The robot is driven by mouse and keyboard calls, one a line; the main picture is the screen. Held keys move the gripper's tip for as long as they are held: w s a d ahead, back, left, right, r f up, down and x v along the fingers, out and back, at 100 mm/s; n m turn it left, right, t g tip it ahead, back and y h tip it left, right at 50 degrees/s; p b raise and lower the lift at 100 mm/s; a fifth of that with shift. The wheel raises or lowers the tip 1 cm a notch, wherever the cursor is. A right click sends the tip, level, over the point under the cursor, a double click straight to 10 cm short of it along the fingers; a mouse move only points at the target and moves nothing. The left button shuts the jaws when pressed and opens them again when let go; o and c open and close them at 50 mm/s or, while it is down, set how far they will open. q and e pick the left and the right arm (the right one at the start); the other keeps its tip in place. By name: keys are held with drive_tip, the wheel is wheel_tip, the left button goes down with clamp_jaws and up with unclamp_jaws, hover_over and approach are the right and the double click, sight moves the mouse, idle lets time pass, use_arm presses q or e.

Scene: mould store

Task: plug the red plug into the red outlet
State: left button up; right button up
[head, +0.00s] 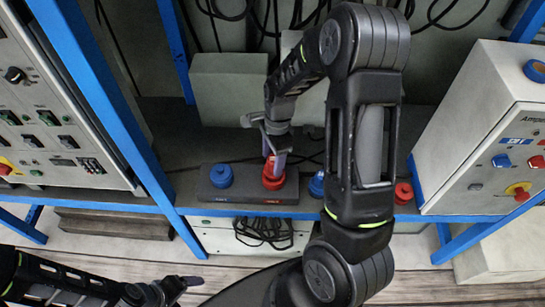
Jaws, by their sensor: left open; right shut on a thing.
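My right gripper (275,150) points down and is shut on the red plug (274,164). The plug is over the red-labelled place on a dark outlet box (247,208) on the shelf. Red shows down to the box top, so the red outlet under the plug is mostly hidden, and I cannot tell whether the plug is fully seated. A blue round fitting (221,175) is on the left of the same box. My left gripper (182,286) is open and empty, low at the left, away from the box.
A blue round fitting (317,185) and a red one (403,193) stand to the right, partly near my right arm. Control cabinets stand left (60,120) and right (490,140). A blue frame (110,100) borders the shelf. A black coiled cable (263,229) hangs below the box.

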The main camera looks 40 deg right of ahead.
drive_tip(key=shift+f, duration=0.5)
idle(0.4)
drive_tip(key=shift+f+b, duration=0.35)
drive_tip(key=shift+b, duration=0.15)
drive_tip(key=shift+f, duration=0.25)
drive_tip(key=o, duration=1.8)
drive_tip(key=shift+c, duration=0.2)
drive_tip(key=shift+o, duration=0.2)
drive_tip(key=shift+o, duration=1.3)
